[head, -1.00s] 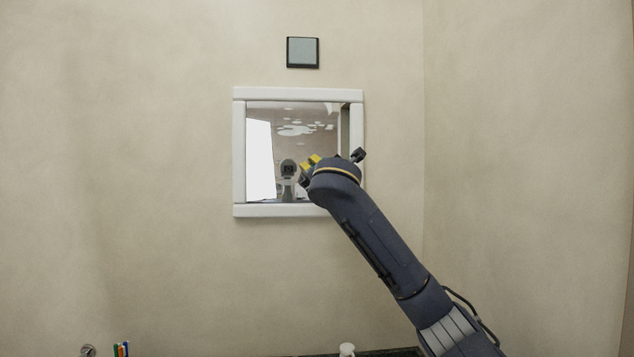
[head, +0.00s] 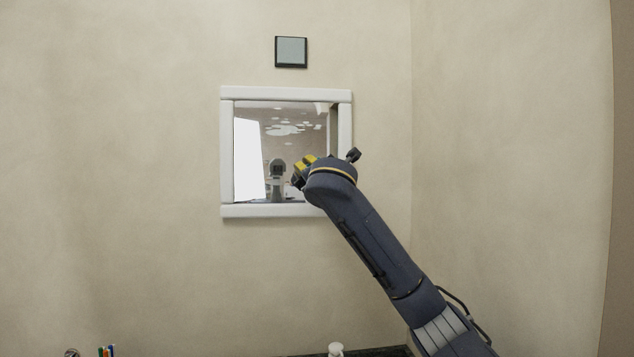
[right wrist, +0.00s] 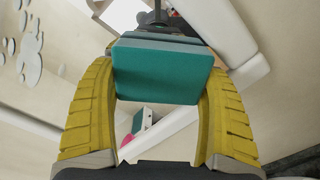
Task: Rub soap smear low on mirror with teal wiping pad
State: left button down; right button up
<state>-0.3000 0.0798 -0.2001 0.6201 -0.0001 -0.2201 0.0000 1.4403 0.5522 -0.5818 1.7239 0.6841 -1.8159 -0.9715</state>
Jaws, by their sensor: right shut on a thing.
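The mirror (head: 250,150) hangs on the wall in a white frame, in the middle of the head view. My right gripper (head: 303,169) is in front of its lower right part, with yellow fingers. In the right wrist view, these fingers are shut on the teal wiping pad (right wrist: 162,74), one at each side. The pad is hidden in the head view, and I cannot tell whether it touches the glass. I cannot make out the soap smear; my right arm covers the mirror's lower right corner. My left gripper is not in view.
A small grey square panel (head: 291,51) is on the wall above the mirror. At the bottom edge are a white bottle top (head: 335,349) and several coloured sticks (head: 106,351). Pale blobs (head: 284,130) show in the glass. A side wall (head: 505,170) stands at right.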

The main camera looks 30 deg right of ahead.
aim_at(262, 180)
jog(key=shift+w+a, duration=0.45)
jog(key=shift+a, duration=0.8)
jog(key=shift+w+a, duration=0.4)
jog(key=shift+a, duration=0.9)
jog(key=shift+w+a, duration=0.45)
jog(key=shift+a, duration=0.8)
jog(key=shift+w+a, duration=0.3)
jog(key=shift+a, duration=0.7)
jog(key=shift+w+a, duration=0.25)
jog(key=shift+a, duration=0.7)
jog(key=shift+w+a, duration=0.3)
jog(key=shift+a, duration=0.7)
jog(key=v, duration=0.6)
jog(key=shift+s, duration=0.1)
jog(key=shift+v, duration=1.45)
